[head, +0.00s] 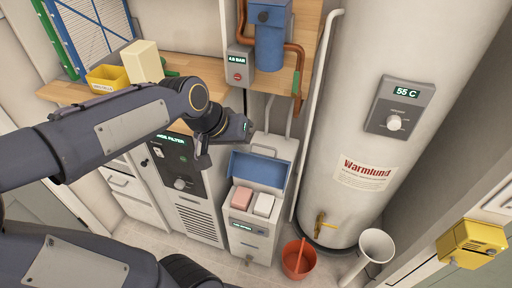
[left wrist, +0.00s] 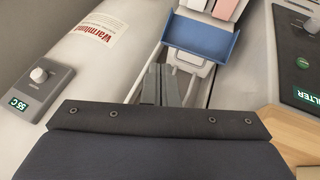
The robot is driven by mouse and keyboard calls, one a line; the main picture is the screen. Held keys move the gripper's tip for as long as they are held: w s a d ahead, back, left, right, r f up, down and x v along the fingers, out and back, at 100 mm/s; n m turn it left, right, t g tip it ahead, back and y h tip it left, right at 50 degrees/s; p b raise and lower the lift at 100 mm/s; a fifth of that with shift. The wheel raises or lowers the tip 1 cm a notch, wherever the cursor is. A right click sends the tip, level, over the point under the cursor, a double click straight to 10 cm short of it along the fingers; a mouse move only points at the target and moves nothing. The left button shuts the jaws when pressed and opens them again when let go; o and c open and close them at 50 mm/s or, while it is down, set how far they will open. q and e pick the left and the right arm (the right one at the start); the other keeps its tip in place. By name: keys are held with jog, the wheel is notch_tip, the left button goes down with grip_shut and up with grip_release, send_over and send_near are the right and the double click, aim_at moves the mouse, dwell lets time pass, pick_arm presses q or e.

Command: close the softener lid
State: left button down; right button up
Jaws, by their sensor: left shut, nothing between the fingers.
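The softener (head: 250,232) is a white cabinet low in the middle of the head view. Its blue lid (head: 258,168) stands open, tilted up at the back of the opening. A pink block (head: 241,197) and a white block (head: 264,204) sit inside the opening. The lid also shows in the left wrist view (left wrist: 200,38), beyond my fingers. My left gripper (head: 238,128) is above and behind the lid, apart from it. Its fingers (left wrist: 160,85) are together and empty. My right gripper is not in view.
A tall white tank (head: 365,110) stands right of the softener, with a brass tap low down. A dark-fronted filter unit (head: 185,165) is on the left. White pipes run behind the softener. A red bucket (head: 299,258) stands on the floor in front of the tank.

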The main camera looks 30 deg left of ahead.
pick_arm(q)
jog(key=w+a+f+y+b, duration=0.1)
jog(key=w+a+f+b, duration=0.3)
jog(key=w, duration=0.3)
jog(key=w+a+f+n+y+b, duration=0.1)
jog(key=w+a+f+y+b, duration=0.1)
jog(key=w+f, duration=0.5)
jog(key=w+a+f+y+b, duration=0.2)
jog(key=w+a+f+b, duration=0.3)
jog(key=w, duration=0.4)
jog(key=shift+w+a+f+b, duration=0.1)
jog(key=shift+a+f+b, duration=0.25)
jog(key=shift+b, duration=0.4)
notch_tip(320, 180, down, 8)
jog(key=b, duration=0.3)
jog(key=shift+w+a+r, duration=0.2)
jog(key=shift+w, duration=0.2)
